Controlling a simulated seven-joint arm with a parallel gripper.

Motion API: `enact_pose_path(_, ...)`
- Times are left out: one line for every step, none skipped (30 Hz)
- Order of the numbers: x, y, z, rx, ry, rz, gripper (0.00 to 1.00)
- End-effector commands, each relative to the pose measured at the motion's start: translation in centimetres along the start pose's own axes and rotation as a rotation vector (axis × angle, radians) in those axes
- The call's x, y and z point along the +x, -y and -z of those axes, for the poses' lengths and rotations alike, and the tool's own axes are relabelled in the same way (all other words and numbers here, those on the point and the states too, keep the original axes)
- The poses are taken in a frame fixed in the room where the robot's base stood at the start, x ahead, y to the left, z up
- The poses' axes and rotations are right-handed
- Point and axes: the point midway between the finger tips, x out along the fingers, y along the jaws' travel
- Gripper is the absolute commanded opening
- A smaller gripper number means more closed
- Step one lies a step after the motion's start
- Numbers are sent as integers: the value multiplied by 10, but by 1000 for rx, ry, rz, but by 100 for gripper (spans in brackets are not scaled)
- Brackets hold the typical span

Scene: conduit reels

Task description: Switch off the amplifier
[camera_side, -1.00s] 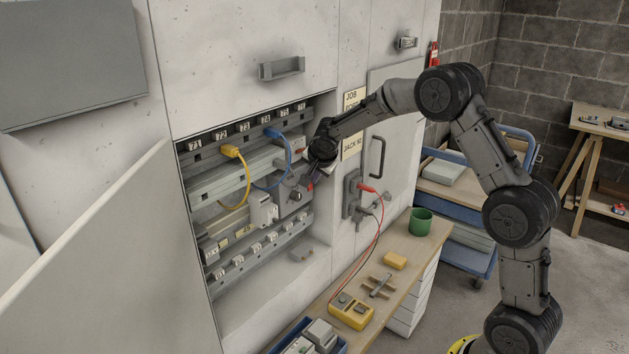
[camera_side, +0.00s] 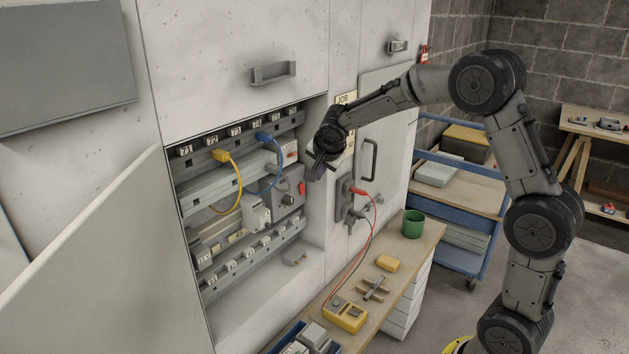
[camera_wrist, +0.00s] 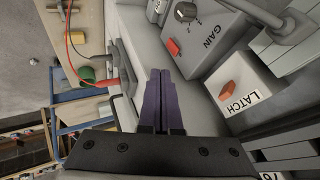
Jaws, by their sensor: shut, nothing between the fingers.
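The amplifier (camera_side: 284,187) is a grey box in the open cabinet, with a dark knob (camera_wrist: 186,11) marked GAIN and a red switch (camera_wrist: 173,47) beside it. In the side view the red switch (camera_side: 301,187) shows at the box's right edge; I cannot tell its on or off position. My gripper (camera_side: 315,172) is in front of the cabinet opening, up and right of the switch and apart from it. In the wrist view the dark purple fingers (camera_wrist: 158,80) are together and empty, with the amplifier beyond them to the upper right.
A white box marked LATCH (camera_wrist: 252,83), with an orange-red button, sits close to the amplifier. Yellow (camera_side: 240,190) and blue (camera_side: 279,165) cables hang in the cabinet. A red plug (camera_side: 358,190) and leads stick out right of the opening. A green mug (camera_side: 413,224) stands on the bench.

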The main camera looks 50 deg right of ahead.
Motion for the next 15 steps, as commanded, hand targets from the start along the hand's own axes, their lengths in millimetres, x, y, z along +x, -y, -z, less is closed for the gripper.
enact_pose_path(-12, 3, 0, 2, 0, 4, 0)
enact_pose_path(-17, 4, 1, 1, -1, 3, 0)
enact_pose_path(-24, 6, 1, 0, -1, 4, 0)
enact_pose_path(-28, 7, 1, 1, 0, 4, 0)
enact_pose_path(-32, 8, 1, 1, 0, 4, 0)
enact_pose_path(-37, 9, 2, 0, 0, 2, 0)
enact_pose_path(-40, 10, 2, -1, 0, 2, 0)
enact_pose_path(-43, 10, 2, 0, 0, 2, 0)
enact_pose_path(-46, 11, 2, 0, 0, 1, 0)
enact_pose_path(-48, 11, 2, 1, 0, 0, 0)
enact_pose_path(-49, 11, 2, 1, 1, 0, 0)
enact_pose_path(-50, 11, 2, 1, 1, 0, 0)
enact_pose_path(-51, 12, 2, 0, 1, 0, 0)
enact_pose_path(-52, 12, 2, 0, 1, -1, 0)
enact_pose_path(-52, 12, 2, 0, 1, -1, 0)
